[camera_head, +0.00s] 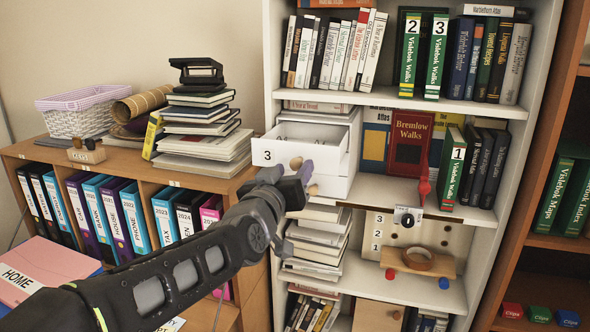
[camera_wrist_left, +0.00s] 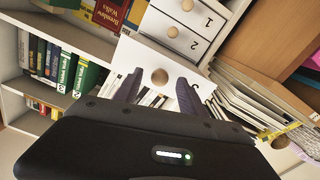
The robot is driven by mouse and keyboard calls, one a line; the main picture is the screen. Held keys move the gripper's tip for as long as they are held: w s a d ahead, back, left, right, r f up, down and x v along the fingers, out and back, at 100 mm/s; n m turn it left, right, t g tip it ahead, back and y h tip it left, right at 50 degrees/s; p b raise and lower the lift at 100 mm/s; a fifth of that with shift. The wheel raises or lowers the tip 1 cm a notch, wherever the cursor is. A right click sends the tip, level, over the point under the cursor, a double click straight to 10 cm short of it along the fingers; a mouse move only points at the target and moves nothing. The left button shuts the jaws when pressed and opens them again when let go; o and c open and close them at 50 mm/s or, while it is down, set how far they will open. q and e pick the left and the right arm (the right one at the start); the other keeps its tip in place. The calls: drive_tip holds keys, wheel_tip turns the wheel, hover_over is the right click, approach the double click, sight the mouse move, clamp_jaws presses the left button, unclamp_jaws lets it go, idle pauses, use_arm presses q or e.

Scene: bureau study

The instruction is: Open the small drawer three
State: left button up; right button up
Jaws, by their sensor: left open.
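The white small drawer three (camera_head: 270,152) stands pulled out from a white drawer unit on the bookshelf, with its inside showing from above. Its front bears a "3" and a round wooden knob (camera_head: 296,162). My left gripper (camera_head: 295,178) is at the drawer front, jaws open. In the left wrist view, the drawer front (camera_wrist_left: 150,55) juts toward me, and its knob (camera_wrist_left: 160,76) shows between the open fingers (camera_wrist_left: 158,92). I cannot tell whether a finger touches the knob. The drawers marked 1 and 2 (camera_wrist_left: 195,45) look shut. My right gripper is out of view.
Stacked books (camera_head: 318,240) lie below the drawer unit. A dark book pile (camera_head: 205,110) and white basket (camera_head: 78,113) stand on the left cabinet. Upright books fill the shelves.

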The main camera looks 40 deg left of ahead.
use_arm(q)
drive_tip(key=shift+b+v, duration=0.4)
drive_tip(key=shift+v, duration=2.15)
